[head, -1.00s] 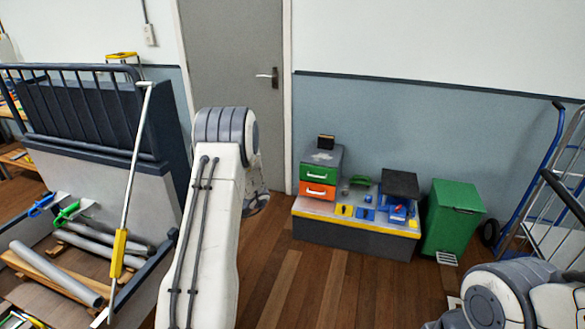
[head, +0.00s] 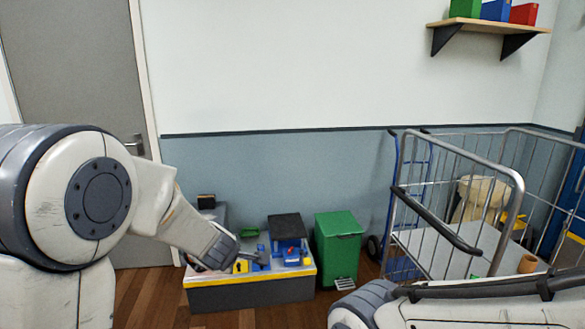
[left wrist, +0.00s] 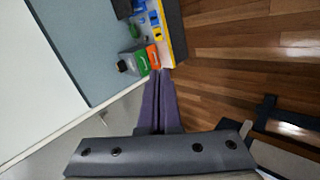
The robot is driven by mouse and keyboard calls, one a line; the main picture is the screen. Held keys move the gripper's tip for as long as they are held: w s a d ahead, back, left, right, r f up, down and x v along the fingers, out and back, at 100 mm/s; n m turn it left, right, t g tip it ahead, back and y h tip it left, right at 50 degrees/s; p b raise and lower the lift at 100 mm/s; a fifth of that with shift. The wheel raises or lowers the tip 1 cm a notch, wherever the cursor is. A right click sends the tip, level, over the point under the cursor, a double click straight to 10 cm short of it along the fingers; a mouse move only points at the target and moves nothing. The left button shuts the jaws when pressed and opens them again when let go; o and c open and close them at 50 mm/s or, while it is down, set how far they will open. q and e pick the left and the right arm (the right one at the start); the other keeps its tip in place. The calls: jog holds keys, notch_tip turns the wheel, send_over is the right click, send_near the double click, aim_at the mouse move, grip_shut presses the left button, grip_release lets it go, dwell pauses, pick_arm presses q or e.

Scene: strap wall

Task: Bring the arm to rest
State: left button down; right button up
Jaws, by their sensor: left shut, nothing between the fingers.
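My left arm (head: 95,195) comes in from the left, large and close, and stretches to the right in the head view. Its gripper (head: 258,266) shows small and dark in front of the low grey bench. In the left wrist view the two fingers (left wrist: 158,75) lie together, shut and empty, with bare floor to their right. My right arm (head: 470,303) shows at the lower right in the head view; its gripper is out of view.
The bench (head: 250,295) holds small blue and yellow items. A green bin (head: 339,245) stands beside it. A wire cage trolley (head: 500,180) fills the right. A shelf (head: 490,27) with boxes is on the wall. A grey door (head: 75,75) is at left.

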pick_arm(q)
jog(key=s+d+r+m+g+h, duration=0.1)
jog(key=s+d+m+g+h, duration=0.4)
jog(key=s+d+m, duration=1)
jog(key=s+a+m+g+y, duration=0.1)
jog(key=s+m, duration=0.4)
jog(key=s, duration=0.5)
jog(key=s+a+f+m+g+y, duration=0.1)
jog(key=s+m, duration=0.4)
jog(key=s, duration=0.5)
jog(key=shift+s+a+f+g+y, duration=0.3)
jog(key=shift+a+g+y, duration=0.2)
jog(key=shift+a+g, duration=0.5)
